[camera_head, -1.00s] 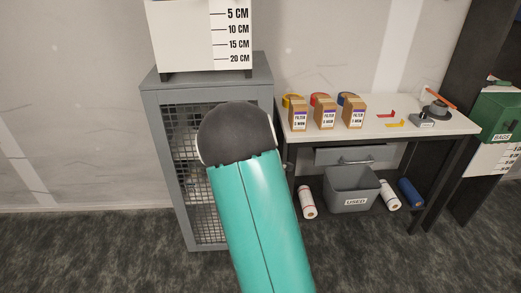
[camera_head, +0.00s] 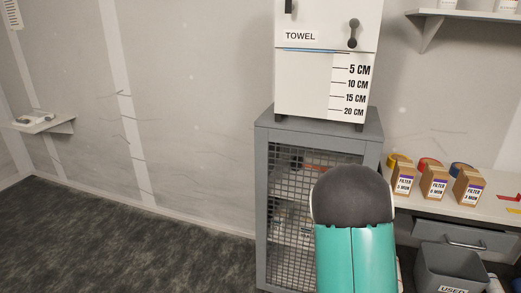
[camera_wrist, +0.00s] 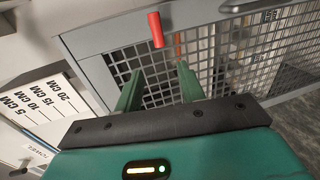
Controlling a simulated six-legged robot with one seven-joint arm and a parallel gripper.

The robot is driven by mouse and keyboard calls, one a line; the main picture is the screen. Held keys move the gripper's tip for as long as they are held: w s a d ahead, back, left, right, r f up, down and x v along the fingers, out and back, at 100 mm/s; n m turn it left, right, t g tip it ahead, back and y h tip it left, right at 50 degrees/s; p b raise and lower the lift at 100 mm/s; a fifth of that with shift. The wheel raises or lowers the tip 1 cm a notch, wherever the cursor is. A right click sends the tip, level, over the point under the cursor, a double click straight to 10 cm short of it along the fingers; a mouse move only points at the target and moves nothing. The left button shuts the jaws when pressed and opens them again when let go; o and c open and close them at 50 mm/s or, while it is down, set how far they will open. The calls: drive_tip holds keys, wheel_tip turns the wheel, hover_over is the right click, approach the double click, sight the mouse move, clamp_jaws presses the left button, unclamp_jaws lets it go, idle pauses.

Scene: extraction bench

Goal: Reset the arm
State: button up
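My gripper (camera_wrist: 160,70) shows in the wrist view with its two green fingers apart and nothing between them. It points at the mesh front of a grey cabinet (camera_wrist: 85,40). A red cylinder (camera_wrist: 156,30) lies just beyond the fingertips; I cannot tell whether it is fixed to the cabinet or loose. In the head view my teal arm link with its dark rounded end rises in front of the cabinet (camera_head: 262,200). My gripper is hidden there.
A white towel box (camera_head: 305,95) with a centimetre scale stands on the cabinet. At right a bench (camera_head: 490,207) carries filter boxes (camera_head: 436,184) and tape rolls, with a grey used bin (camera_head: 450,268) below. A small wall shelf (camera_head: 45,124) is at left. The left floor is clear.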

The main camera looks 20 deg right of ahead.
drive_tip(key=s+a+r+m+g+y, duration=0.25)
drive_tip(key=s+a+r+m, duration=0.2)
drive_tip(key=a, duration=0.65)
drive_tip(key=s+a+r+m+g+y, duration=0.1)
drive_tip(key=s+a+r+m+y, duration=0.4)
drive_tip(key=a, duration=0.7)
drive_tip(key=s+a+r+m+g, duration=0.1)
drive_tip(key=s+a+r+g, duration=0.1)
drive_tip(key=s+a, duration=0.5)
drive_tip(key=s+a+r+g+y, duration=0.1)
drive_tip(key=s+a, duration=0.5)
drive_tip(key=s, duration=0.7)
drive_tip(key=shift+a+r+m+g, duration=0.35)
drive_tip(key=shift+a+r+g, duration=0.05)
drive_tip(key=shift+g, duration=0.05)
